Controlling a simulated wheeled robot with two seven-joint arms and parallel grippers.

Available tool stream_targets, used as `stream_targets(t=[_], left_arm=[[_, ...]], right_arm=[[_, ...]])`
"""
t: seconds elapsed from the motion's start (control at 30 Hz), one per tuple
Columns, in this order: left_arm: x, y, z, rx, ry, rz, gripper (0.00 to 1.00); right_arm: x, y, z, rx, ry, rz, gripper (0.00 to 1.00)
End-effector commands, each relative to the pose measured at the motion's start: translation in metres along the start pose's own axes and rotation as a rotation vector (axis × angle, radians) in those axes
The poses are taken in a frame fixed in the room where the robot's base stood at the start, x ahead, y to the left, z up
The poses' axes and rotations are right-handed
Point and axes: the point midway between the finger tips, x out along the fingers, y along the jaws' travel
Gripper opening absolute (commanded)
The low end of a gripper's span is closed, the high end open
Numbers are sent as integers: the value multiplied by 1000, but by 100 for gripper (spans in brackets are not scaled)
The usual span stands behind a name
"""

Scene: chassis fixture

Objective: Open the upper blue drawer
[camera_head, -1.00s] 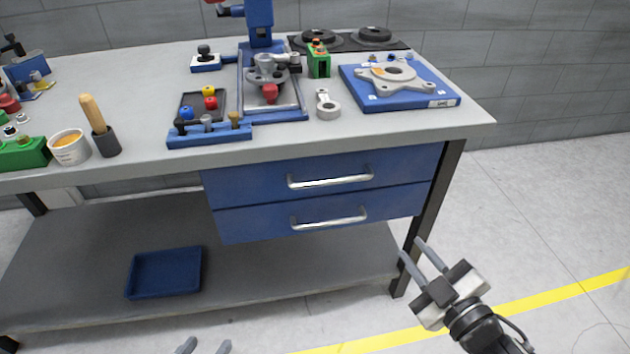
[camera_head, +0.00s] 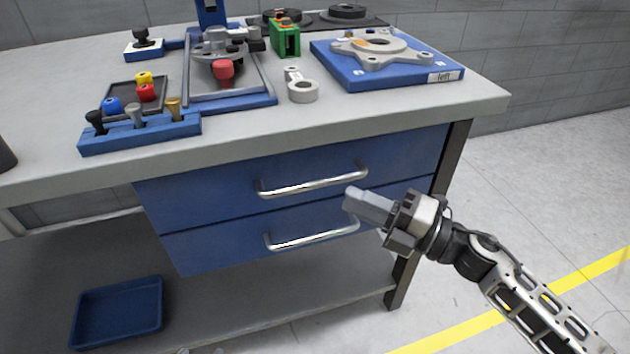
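The upper blue drawer (camera_head: 225,190) sits under the tabletop and is shut, its front flush with the lower one. Its silver bar handle (camera_head: 315,184) runs across the front. The lower blue drawer (camera_head: 215,246) with its own handle (camera_head: 312,237) is also shut. My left gripper is not clearly visible.
The grey tabletop (camera_head: 400,117) overhangs the drawers and carries a blue fixture plate (camera_head: 345,75), a ring-ended part (camera_head: 302,92) and a blue peg holder (camera_head: 140,135). A table leg (camera_head: 448,160) stands right of the drawers. A blue bin (camera_head: 118,312) lies on the lower shelf.

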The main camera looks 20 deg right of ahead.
Motion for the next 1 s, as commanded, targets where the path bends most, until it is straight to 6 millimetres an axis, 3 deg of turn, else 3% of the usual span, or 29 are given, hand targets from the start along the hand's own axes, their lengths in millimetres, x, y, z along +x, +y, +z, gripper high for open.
stream_targets(t=[0.2,0.4,0.83,0.9,1.0], left_arm=[[-5,0,-6,1,13,-5,47],[-7,0,-9,3,21,-8,47],[-9,-1,-6,1,16,-10,47],[-9,0,-6,1,16,-10,47],[-9,-1,-6,1,16,-10,47]], right_arm=[[47,2,1,0,0,4,22],[74,1,0,2,-1,2,22],[82,0,0,2,-1,0,22],[82,0,0,2,-1,0,2],[82,0,0,2,-1,0,0]])
